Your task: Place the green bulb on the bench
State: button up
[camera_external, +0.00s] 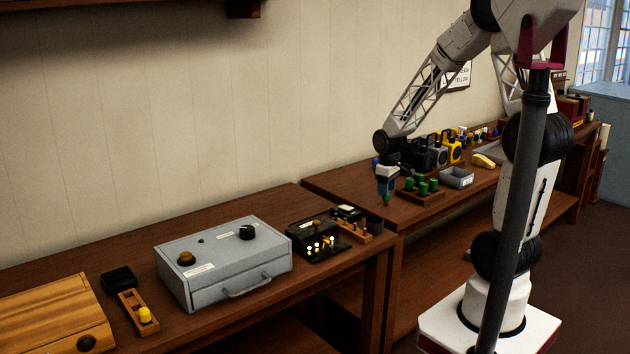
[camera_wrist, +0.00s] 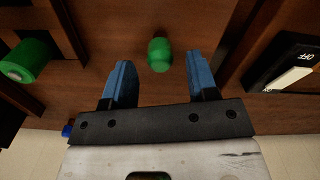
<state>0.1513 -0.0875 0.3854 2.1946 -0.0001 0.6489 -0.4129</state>
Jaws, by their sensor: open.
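A small green bulb (camera_external: 387,200) shows directly below my gripper (camera_external: 387,187) in the external view. In the wrist view the green bulb (camera_wrist: 159,55) lies between the two blue fingertips of my gripper (camera_wrist: 158,62), with a gap on each side. The fingers are spread and touch nothing that I can see. The brown wooden bench (camera_external: 340,186) is beneath. The bulb appears to be at the bench top, but its contact with the wood is hard to make out.
A wooden rack (camera_external: 408,194) with several green pieces stands just right of my gripper. A grey tray (camera_external: 456,178) and black and yellow devices sit beyond it.

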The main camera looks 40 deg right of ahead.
notch_tip(320, 180, up, 9)
jog(key=shift+r, duration=0.2)
dwell(0.3)
dwell(0.4)
jog(key=s+a+r+m+t, duration=0.1)
jog(key=s+a+r, duration=0.1)
jog(key=s+r, duration=0.2)
jog(key=s+a+r+m, duration=0.1)
jog(key=s+a+r, duration=0.2)
jog(key=s, duration=0.8)
jog(key=s+a+r+m+t, duration=0.1)
jog(key=s+a+r, duration=0.1)
jog(key=s+r, duration=0.3)
jog(key=s, duration=0.3)
jog(key=shift+a+t, duration=0.3)
